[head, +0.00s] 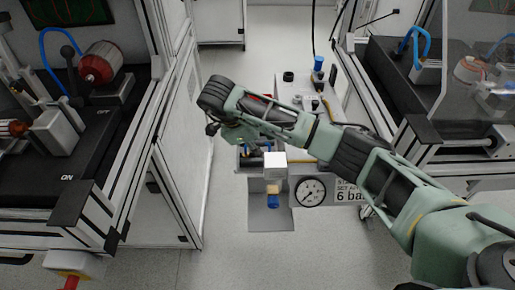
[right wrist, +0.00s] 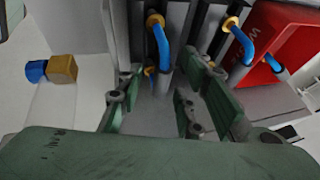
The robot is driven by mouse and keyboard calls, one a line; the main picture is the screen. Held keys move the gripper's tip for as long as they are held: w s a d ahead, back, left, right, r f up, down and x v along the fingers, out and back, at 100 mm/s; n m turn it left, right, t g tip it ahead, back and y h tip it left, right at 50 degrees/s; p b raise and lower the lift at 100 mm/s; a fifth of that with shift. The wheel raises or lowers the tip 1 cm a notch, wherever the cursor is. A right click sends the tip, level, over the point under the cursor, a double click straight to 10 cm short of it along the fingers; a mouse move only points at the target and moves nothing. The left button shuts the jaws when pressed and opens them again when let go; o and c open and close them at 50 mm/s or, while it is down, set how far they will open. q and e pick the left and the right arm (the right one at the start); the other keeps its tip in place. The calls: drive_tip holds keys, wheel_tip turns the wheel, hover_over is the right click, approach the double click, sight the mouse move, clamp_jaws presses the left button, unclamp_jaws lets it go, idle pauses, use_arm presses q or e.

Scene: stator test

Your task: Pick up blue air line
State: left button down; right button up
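In the right wrist view, a blue air line (right wrist: 161,45) rises from a brass fitting on a grey block, ahead of my right gripper (right wrist: 166,80). The gripper's two green fingers are spread apart with nothing held between them; the line shows beyond the gap. A second blue line (right wrist: 242,45) bends down in front of a red block (right wrist: 280,38). In the head view my right gripper (head: 230,132) is above the left side of the unit, and the arm partly hides the lines. My left gripper is not in view.
A brass and blue fitting (right wrist: 52,69) sticks out at the left, near the gauge (head: 311,192) side of the unit. Benches with motors (head: 101,62) stand left and right.

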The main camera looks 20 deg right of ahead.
clamp_jaws()
idle(0.5)
